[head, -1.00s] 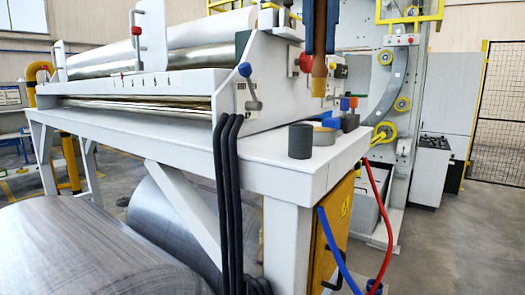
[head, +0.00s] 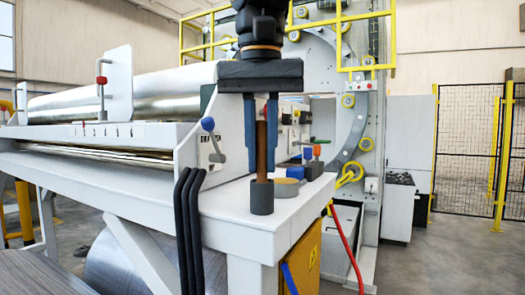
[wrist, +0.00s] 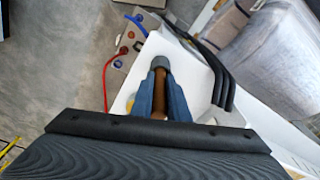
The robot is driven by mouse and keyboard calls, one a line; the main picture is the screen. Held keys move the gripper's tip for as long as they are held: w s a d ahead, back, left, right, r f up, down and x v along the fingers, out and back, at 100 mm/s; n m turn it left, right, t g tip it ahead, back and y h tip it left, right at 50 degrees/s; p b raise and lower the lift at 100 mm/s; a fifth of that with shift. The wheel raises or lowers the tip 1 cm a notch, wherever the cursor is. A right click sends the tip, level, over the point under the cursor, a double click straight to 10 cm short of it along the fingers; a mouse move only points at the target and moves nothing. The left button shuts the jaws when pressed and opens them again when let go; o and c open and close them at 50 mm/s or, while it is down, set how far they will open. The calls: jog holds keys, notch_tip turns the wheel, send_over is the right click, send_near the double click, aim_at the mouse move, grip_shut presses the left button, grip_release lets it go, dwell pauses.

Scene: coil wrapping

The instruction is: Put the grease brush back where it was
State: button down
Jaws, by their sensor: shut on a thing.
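The grease brush (head: 261,150) has a brown handle and stands upright between the blue fingers of my gripper (head: 261,173). My gripper is shut on it. A dark grey cup (head: 262,199) stands on the near corner of the white machine table (head: 235,212), right below the fingertips. The brush's lower end meets the cup's mouth and is hidden there, seemingly inside it. In the wrist view the brush (wrist: 158,103) runs between the fingers toward the cup (wrist: 160,62).
A tan roll of tape (head: 286,187) lies just right of the cup. Small red and blue items (head: 312,160) stand behind it. A blue-knobbed lever (head: 212,140) is to the left. Black hoses (head: 188,225) hang over the table's front edge.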

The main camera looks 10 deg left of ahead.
aim_at(261, 183)
jog(key=shift+w+f, duration=0.1)
jog(key=shift+f, duration=0.25)
jog(key=c, duration=1.7)
grip_release()
jog(key=r, duration=0.4)
jog(key=s+r+b, duration=0.1)
jog(key=r, duration=0.7)
jog(key=shift+s+r, duration=0.15)
jog(key=shift+s, duration=0.05)
